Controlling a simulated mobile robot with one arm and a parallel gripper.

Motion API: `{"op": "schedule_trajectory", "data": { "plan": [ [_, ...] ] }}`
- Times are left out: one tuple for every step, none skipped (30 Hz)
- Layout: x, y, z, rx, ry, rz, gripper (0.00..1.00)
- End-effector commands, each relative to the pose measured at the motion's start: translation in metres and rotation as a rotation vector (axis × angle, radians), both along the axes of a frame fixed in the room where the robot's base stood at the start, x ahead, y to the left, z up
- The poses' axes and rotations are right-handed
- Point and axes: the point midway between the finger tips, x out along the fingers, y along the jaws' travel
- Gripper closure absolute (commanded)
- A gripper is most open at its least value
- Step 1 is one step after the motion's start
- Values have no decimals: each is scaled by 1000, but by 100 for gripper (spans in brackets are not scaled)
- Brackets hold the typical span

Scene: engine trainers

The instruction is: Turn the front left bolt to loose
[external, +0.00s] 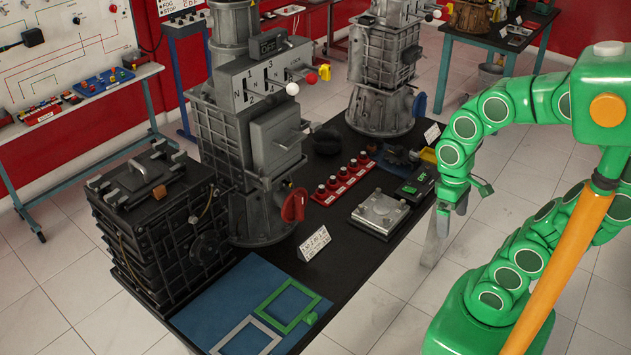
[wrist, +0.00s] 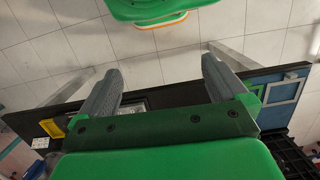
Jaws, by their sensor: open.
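A silvery metal plate (external: 381,211) lies on a dark base at the right edge of the black table. Small raised details show on it, but I cannot tell single bolts or their settings.
Tall grey gearbox units (external: 262,130) and a black ribbed block (external: 165,222) stand on the table. Tiled floor (external: 385,310) is clear.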

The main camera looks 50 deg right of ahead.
Motion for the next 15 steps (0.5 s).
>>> {"op": "schedule_trajectory", "data": {
  "plan": [
    [-2,-2,0,-7,-1,14,8],
    [-3,-3,0,-11,-1,22,12],
    [-2,-5,0,-14,0,29,18],
    [-1,-5,-1,-16,1,32,23],
    [1,-7,-2,-19,2,34,28],
    [5,-9,-3,-23,5,38,34],
    [8,-10,-4,-26,6,42,38],
    [13,-12,-5,-29,7,47,43],
    [19,-15,-7,-33,8,52,49],
    [25,-18,-8,-38,8,56,54],
    [31,-21,-10,-43,7,61,54],
    [39,-25,-13,-46,7,67,54],
    [45,-27,-15,-49,4,71,54],
    [52,-30,-16,-53,1,73,54],
    [60,-34,-19,-55,-4,80,54]
  ]
}}
